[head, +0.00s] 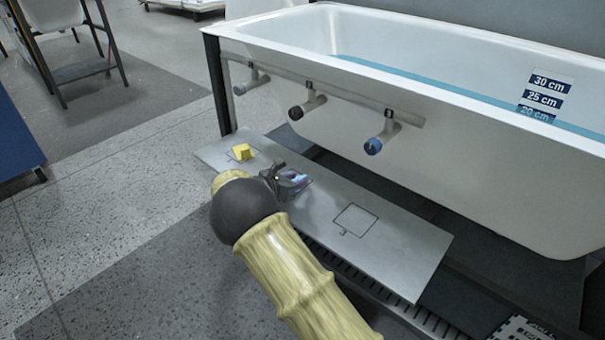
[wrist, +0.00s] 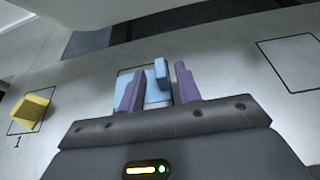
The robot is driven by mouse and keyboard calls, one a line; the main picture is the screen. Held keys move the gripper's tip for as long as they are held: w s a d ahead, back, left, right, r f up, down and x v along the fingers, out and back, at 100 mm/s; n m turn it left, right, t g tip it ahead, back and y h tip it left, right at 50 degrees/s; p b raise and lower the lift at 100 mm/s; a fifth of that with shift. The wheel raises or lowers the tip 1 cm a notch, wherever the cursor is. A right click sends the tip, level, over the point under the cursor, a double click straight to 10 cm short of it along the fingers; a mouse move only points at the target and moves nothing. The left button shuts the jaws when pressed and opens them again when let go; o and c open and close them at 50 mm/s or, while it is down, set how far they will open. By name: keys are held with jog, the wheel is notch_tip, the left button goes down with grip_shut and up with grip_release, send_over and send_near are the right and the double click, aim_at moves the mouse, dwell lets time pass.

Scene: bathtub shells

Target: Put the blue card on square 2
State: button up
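The blue card (wrist: 150,93) lies flat on the grey shelf in the wrist view, with a raised light-blue tab (wrist: 160,74) on it. A dark outline shows along the card's far left edge, between squares 1 and 3; its number is hidden, and I cannot tell how exactly the card fits it. My gripper (wrist: 158,69) is open, its two purple fingers on either side of the tab with gaps showing. In the head view my gripper (head: 286,181) is low over the shelf's middle and largely hides the card.
A yellow block (head: 243,152) sits on square 1 and also shows in the wrist view (wrist: 29,110). Square 3 (head: 355,219) is empty. The white bathtub (head: 470,170) stands behind the shelf (head: 405,265), with a rail of several knobs (head: 374,145) above it.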

jog(key=p+v, duration=0.2)
jog(key=v, duration=0.3)
jog(key=shift+r, duration=0.3)
jog(key=shift+s+a+r, duration=0.1)
jog(key=shift+s+a, duration=0.35)
jog(key=shift+s, duration=0.1)
jog(key=shift+d, duration=0.1)
